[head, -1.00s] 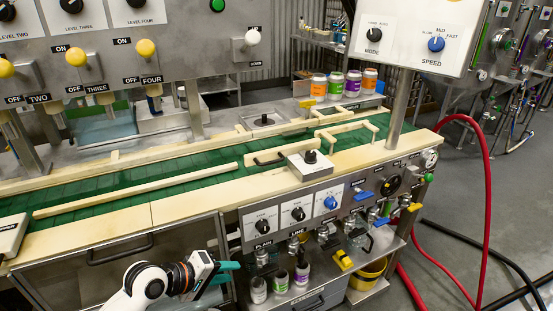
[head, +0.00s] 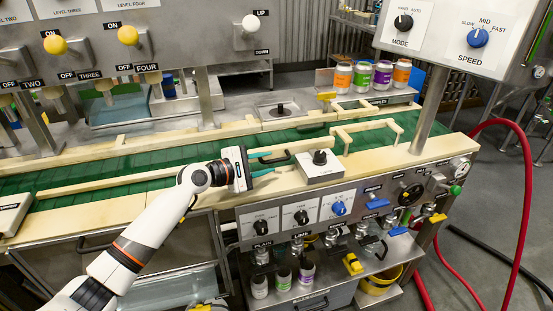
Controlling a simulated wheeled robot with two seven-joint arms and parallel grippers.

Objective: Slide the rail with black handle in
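The pale wooden rail with the black handle (head: 308,146) lies over the green conveyor belt, behind the small white knob box. Its black handle (head: 278,159) is on its near side, at the left end. My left gripper (head: 266,164) is just at the left end of the handle, above the conveyor's near edge. Its teal fingers appear spread apart and point right toward the handle. Its body hides part of the rail end and belt, and I cannot tell whether it touches the handle. My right gripper is not in view.
The white knob box (head: 320,168) stands close right of my gripper. Another wooden rail (head: 367,132) spans the belt farther right. A long guide rail (head: 110,182) lies along the belt at left. Several jars (head: 363,78) stand at the back. The control panel (head: 300,216) fronts the conveyor.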

